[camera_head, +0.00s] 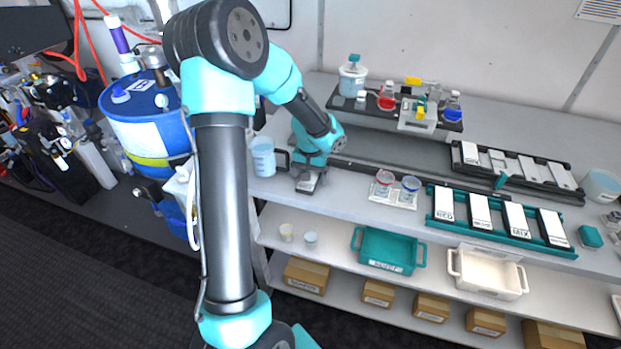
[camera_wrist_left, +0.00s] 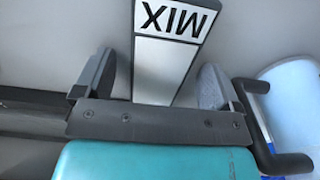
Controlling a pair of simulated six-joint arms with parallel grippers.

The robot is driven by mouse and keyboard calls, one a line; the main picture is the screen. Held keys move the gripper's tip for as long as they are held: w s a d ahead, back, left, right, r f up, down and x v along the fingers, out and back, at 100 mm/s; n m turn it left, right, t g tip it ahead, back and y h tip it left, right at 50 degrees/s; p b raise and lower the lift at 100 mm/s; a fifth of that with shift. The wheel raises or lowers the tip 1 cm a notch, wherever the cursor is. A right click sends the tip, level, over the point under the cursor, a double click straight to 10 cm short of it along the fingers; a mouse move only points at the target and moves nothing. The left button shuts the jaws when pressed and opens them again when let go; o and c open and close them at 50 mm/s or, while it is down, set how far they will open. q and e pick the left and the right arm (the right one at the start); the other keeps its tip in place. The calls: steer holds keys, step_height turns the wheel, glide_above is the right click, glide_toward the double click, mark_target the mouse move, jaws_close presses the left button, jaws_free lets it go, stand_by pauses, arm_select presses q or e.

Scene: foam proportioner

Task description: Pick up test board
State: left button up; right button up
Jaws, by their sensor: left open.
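My left gripper (camera_head: 307,178) is over the left end of the upper shelf, pointing down. In the left wrist view its two fingers (camera_wrist_left: 155,88) are open, one on each side of a flat board (camera_wrist_left: 165,68) marked MIX. The board is white and grey with dark edges, and a gap shows between it and each finger. Its near end is hidden by the gripper body. In the head view a small part of this board (camera_head: 308,186) shows under the gripper. Several similar white boards stand in a teal rack (camera_head: 500,237) farther right.
A blue-white jug (camera_head: 263,157) with a dark handle stands just left of the gripper. Two cups on a small tray (camera_head: 393,198) stand to its right. A dark rack (camera_head: 515,172) of boards lies behind. Teal (camera_head: 388,266) and white (camera_head: 487,290) bins are lower down.

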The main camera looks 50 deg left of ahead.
arm_select(q)
steer(key=shift+c, duration=0.3)
steer(key=c, duration=1)
steer(key=shift+o, duration=0.2)
steer(key=shift+r, duration=1.8)
steer(key=s+d+r, duration=0.1)
steer(key=s+d, duration=0.9)
steer(key=d, duration=0.2)
steer(key=shift+s+r, duration=0.15)
steer(key=shift+s, duration=0.15)
